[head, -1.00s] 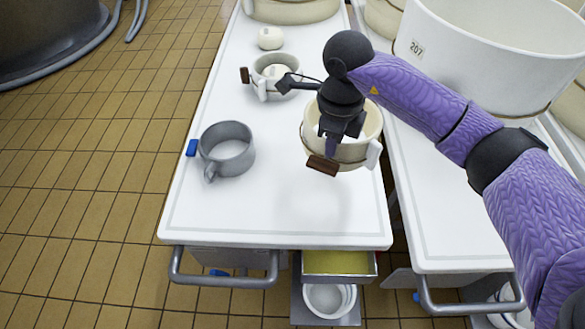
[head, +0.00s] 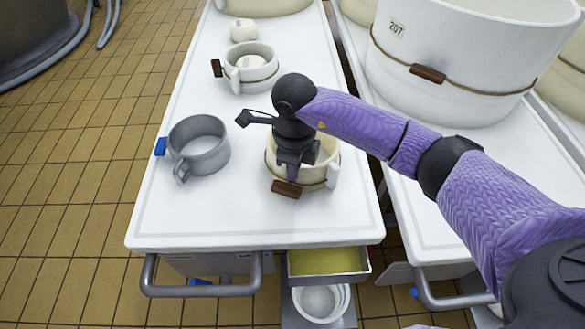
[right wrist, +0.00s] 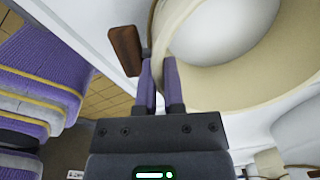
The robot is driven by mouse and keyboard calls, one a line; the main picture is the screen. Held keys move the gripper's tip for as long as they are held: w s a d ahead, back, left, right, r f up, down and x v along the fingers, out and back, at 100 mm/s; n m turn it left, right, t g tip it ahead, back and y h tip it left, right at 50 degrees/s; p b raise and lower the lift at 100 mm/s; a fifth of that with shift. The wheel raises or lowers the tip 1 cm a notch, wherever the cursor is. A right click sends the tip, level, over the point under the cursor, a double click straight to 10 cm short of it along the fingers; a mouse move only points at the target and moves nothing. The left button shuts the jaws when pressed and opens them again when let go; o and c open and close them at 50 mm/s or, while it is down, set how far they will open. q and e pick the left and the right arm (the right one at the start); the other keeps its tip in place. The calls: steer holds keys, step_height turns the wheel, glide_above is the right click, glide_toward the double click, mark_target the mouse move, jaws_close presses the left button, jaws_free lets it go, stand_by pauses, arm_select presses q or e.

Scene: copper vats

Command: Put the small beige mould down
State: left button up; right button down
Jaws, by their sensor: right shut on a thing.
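The small beige mould (head: 325,168) is a round open tub with a brown wooden tag on its near side. It appears upright over the near right part of the white table (head: 230,215). My right gripper (head: 290,172) points down at its near left rim and is shut on its wall. In the right wrist view, the fingers (right wrist: 160,85) hold the cream rim (right wrist: 215,104) from both sides, with the tag beside them. I cannot tell whether its base touches the table. My left gripper is not in view.
A grey mould (head: 198,146) stands left of it. Behind are a pale mould with a white handle (head: 251,82) and a small white lump (head: 243,30). A large white vat marked 207 (head: 455,60) stands on the right table.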

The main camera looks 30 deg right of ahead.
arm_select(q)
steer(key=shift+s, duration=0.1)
arm_select(e)
steer(key=c, duration=0.7)
jaws_free()
arm_select(q)
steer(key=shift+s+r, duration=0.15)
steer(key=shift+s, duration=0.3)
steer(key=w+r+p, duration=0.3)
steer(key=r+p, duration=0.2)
steer(key=p, duration=0.1)
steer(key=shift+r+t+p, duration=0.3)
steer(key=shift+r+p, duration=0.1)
arm_select(e)
step_height(320, 180, up, 12)
steer(key=shift+r, duration=0.15)
